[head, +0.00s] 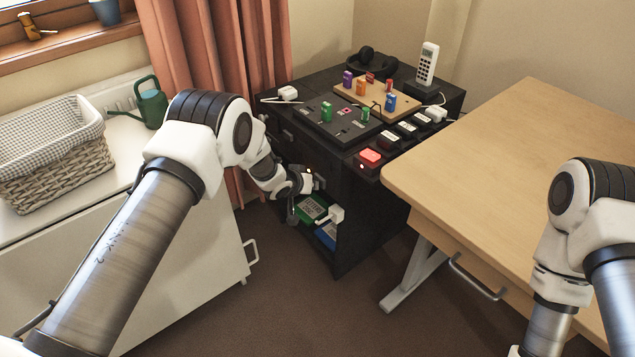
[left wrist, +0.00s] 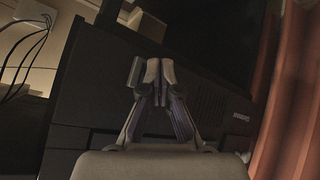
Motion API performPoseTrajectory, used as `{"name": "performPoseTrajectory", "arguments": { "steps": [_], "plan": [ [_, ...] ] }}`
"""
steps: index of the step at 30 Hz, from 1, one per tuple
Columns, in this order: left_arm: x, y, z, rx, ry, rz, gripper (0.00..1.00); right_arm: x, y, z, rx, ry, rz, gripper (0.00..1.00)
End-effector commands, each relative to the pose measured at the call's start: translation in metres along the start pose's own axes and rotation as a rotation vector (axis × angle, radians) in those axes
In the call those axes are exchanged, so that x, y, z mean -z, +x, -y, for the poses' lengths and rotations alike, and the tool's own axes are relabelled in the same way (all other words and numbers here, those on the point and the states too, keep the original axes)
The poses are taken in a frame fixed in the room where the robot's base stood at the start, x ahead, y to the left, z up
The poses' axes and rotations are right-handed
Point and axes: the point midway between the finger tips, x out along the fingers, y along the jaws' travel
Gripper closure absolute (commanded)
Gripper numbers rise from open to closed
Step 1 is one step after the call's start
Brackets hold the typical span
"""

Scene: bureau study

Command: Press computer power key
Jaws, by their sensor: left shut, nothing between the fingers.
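My left gripper (head: 318,184) is shut and empty, in front of the black cabinet (head: 372,205) at its upper open side. In the left wrist view the closed fingers (left wrist: 152,72) point at a dark casing (left wrist: 85,105) with vent slots and small pale lettering at its right, perhaps the computer. I cannot tell whether the fingertips touch it. A tiny orange light shows by the gripper in the head view. I cannot make out the power key; the gripper may hide it. My right arm is at the right edge, its gripper out of view.
On the cabinet top are a red-lit switch (head: 371,156), boards with coloured pegs, headphones (head: 371,63) and a white phone (head: 428,64). Boxes lie on its lower shelf. A wooden desk (head: 520,140) stands right; a white cabinet with a basket (head: 52,150) and green watering can (head: 151,104) stands left.

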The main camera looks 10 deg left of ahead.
Motion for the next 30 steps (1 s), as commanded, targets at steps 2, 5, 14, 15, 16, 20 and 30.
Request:
{"name": "performPoseTrajectory", "arguments": {
  "steps": [2, 5, 14, 15, 16, 20, 30],
  "plan": [
    [0.001, 0.001, -0.001, 0.000, 0.000, 0.000, 1.00, 0.000, 0.000, 0.000, 0.000, 0.000, 0.000, 0.24],
    [0.001, 0.001, -0.001, 0.000, 0.000, 0.000, 1.00, 0.000, 0.000, 0.000, 0.000, 0.000, 0.000, 0.24],
    [-0.001, -0.003, 0.002, -0.001, 0.001, 0.000, 1.00, 0.000, -0.003, 0.000, 0.000, 0.000, 0.000, 0.24],
    [-0.002, -0.005, 0.003, -0.001, 0.000, 0.000, 1.00, 0.000, -0.004, 0.000, 0.000, 0.000, 0.000, 0.24],
    [-0.003, -0.006, 0.004, 0.000, -0.001, 0.000, 1.00, 0.000, -0.005, 0.000, 0.000, 0.000, 0.000, 0.24],
    [-0.006, -0.011, 0.007, 0.000, -0.001, 0.000, 1.00, 0.000, -0.007, 0.000, 0.000, 0.000, 0.000, 0.24],
    [-0.008, -0.013, 0.009, 0.000, 0.001, -0.001, 1.00, 0.000, -0.008, 0.000, 0.000, 0.000, 0.000, 0.24]
  ]
}}
